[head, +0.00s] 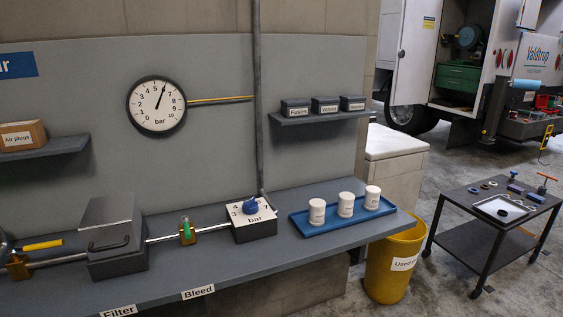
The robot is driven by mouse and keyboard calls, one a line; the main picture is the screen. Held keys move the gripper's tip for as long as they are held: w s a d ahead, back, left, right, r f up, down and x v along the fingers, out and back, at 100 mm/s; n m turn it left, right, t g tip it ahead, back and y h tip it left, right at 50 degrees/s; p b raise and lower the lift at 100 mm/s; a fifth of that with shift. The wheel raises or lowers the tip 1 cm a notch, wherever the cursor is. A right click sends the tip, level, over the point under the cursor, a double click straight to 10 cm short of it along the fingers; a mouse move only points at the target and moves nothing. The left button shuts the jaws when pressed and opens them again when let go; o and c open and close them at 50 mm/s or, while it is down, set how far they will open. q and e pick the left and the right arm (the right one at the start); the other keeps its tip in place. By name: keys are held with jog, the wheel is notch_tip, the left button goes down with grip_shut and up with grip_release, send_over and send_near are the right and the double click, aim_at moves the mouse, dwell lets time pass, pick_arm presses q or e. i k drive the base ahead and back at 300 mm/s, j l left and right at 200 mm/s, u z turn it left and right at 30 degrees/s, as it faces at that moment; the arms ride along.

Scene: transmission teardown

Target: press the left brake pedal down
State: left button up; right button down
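No brake pedal shows in the head view. Neither of my grippers is in view, so I cannot see their state or what they are near.
A grey bench (200,288) bears a lidded metal box (112,236), a yellow-handled valve (42,245), a blue-knobbed regulator (252,222) and a blue tray (305,229) with three white canisters. A yellow bin (388,280) and a black cart (480,238) stand right, before a white truck (408,60).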

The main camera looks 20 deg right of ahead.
aim_at(488, 289)
jog(key=i+l, duration=0.15)
jog(key=l, duration=0.2)
jog(key=i+l, duration=0.2)
jog(key=l, duration=0.15)
jog(key=i+l+z, duration=0.1)
jog(key=l, duration=0.3)
jog(key=i+l, duration=0.25)
jog(key=l, duration=0.6)
jog(key=i+l+z, duration=0.1)
jog(key=l, duration=0.45)
jog(key=i+l, duration=0.15)
jog(key=l, duration=0.45)
jog(key=i+l, duration=0.1)
jog(key=l, duration=0.5)
jog(key=l+z, duration=0.1)
jog(key=l, duration=0.45)
jog(key=i+l, duration=0.2)
jog(key=l, duration=0.4)
jog(key=i+l+z, duration=0.1)
jog(key=l, duration=0.45)
jog(key=i+l, duration=0.15)
jog(key=l, duration=0.45)
